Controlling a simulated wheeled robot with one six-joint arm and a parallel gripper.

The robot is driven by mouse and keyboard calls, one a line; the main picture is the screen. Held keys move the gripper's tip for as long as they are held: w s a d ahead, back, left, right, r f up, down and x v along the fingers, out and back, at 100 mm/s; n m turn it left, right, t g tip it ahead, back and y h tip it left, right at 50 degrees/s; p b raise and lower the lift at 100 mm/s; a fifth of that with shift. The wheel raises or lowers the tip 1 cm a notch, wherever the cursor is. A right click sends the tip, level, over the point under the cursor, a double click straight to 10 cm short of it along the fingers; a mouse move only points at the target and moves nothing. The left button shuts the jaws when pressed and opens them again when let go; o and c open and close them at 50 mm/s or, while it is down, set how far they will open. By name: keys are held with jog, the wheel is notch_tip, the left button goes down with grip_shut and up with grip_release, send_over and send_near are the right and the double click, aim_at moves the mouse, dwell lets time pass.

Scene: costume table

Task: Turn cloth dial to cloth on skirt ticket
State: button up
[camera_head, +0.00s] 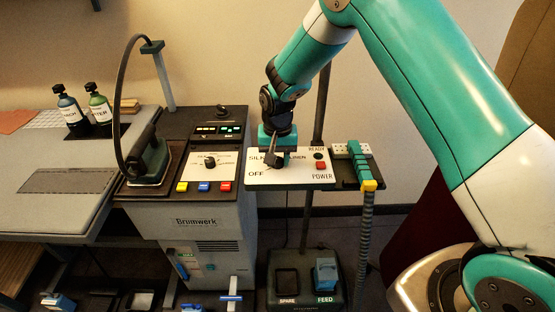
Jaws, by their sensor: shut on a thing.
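The cloth dial (269,164) is on a white panel (300,178) in the middle of the camera_head view. My gripper (274,158) comes down on it from above and is shut on its dark knob. The gripper covers much of the dial, so I cannot tell which mark it points to. The labels SILK, LINEN and OFF show around it; any other label is hidden. I cannot make out a skirt ticket in this view.
A red POWER button (321,166) and a dark READY lamp (318,156) sit right of the dial. A teal-handled tool (359,160) rests further right. Left are the Bromwerk unit (195,222), an iron (150,155) and two bottles (70,112). Pedals (326,273) stand below.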

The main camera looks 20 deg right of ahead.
jog(key=m, duration=0.4)
jog(key=shift+m+b, duration=0.3)
jog(key=shift+b, duration=0.1)
jog(key=shift+m, duration=2)
jog(key=o, duration=0.9)
jog(key=shift+b, duration=0.3)
notch_tip(320, 180, up, 18)
jog(key=shift+f+b, duration=0.25)
jog(key=shift+b, duration=1)
